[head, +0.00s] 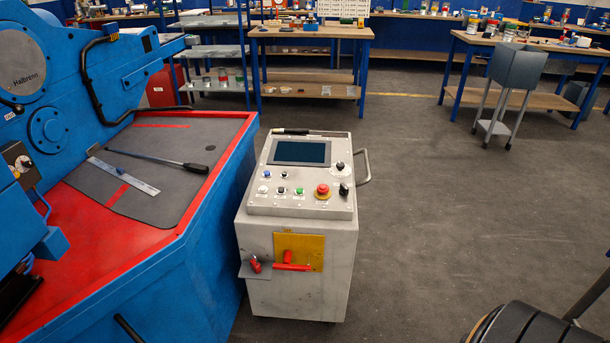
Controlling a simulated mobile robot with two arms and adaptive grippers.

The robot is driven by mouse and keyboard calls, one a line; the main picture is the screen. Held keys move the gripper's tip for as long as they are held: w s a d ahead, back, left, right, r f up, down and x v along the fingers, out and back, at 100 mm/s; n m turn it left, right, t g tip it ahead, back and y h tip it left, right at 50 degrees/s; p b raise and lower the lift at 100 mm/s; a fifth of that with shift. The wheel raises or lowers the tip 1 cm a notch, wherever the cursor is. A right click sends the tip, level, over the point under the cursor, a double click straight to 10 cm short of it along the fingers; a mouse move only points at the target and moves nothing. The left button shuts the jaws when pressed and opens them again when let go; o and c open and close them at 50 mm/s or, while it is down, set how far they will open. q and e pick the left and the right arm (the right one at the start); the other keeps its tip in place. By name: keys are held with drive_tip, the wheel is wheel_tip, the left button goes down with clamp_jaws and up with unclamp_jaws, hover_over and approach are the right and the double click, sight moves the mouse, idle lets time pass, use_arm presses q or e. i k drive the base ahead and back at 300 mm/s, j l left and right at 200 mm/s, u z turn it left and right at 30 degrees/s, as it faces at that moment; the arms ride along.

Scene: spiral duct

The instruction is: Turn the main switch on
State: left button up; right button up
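A grey control cabinet (298,236) stands on the floor in the middle of the head view. On its front is a yellow plate (313,246) with a red switch handle (291,267); the handle's long part lies about level. No lettering that names the main switch can be read. The sloped top panel has a dark screen (301,152), a red mushroom button (322,190), black knobs (343,189) and several small coloured buttons. Neither of my grippers shows in the head view.
A small grey bracket with a red item (255,264) sticks out at the cabinet's front left. A metal handle (364,167) juts from its right side. A large blue machine (190,270) stands close on the left. Floor right of the cabinet is open; workbenches (310,32) line the back.

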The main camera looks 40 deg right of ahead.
sight(343, 189)
drive_tip(key=z, duration=1.25)
